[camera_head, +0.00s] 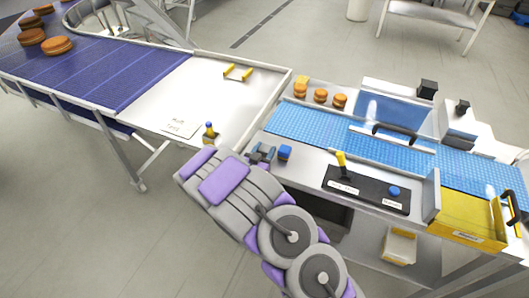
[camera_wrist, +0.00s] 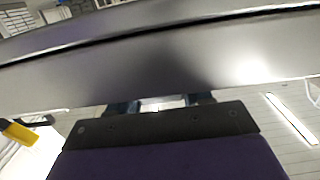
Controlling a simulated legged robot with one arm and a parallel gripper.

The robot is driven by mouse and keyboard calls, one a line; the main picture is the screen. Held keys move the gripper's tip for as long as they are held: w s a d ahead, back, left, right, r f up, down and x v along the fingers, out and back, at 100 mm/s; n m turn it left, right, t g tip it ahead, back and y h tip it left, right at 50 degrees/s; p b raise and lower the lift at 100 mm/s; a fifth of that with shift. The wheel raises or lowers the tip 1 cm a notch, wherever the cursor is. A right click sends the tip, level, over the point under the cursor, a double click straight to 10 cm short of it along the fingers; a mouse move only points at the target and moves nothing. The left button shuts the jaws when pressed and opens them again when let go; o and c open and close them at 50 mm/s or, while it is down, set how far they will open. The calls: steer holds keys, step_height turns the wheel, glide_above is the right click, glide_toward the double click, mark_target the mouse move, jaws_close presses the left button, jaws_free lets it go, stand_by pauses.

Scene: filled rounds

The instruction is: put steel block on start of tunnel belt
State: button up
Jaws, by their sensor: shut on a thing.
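My gripper (camera_wrist: 160,104) shows in the wrist view as a dark plate with purple below it, and two dark fingers just beyond. It is shut on the steel block (camera_wrist: 160,65), whose broad, shiny grey face spans the wrist view close in front. The fingertips are largely hidden. In the head view my grey and purple arm reaches over the near side of the machines, and I cannot make out the block there. The light blue belt (camera_head: 311,128) of the right-hand machine runs from beside three round buns toward a yellow box. No tunnel is clearly recognisable.
A darker blue conveyor (camera_head: 110,75) with several buns stands at the left, ending in a white table (camera_head: 190,95).

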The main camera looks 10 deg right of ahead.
steer(key=shift+r, duration=0.1)
steer(key=o, duration=1)
steer(key=p+v, duration=0.2)
steer(key=v, duration=1)
steer(key=shift+s, duration=0.1)
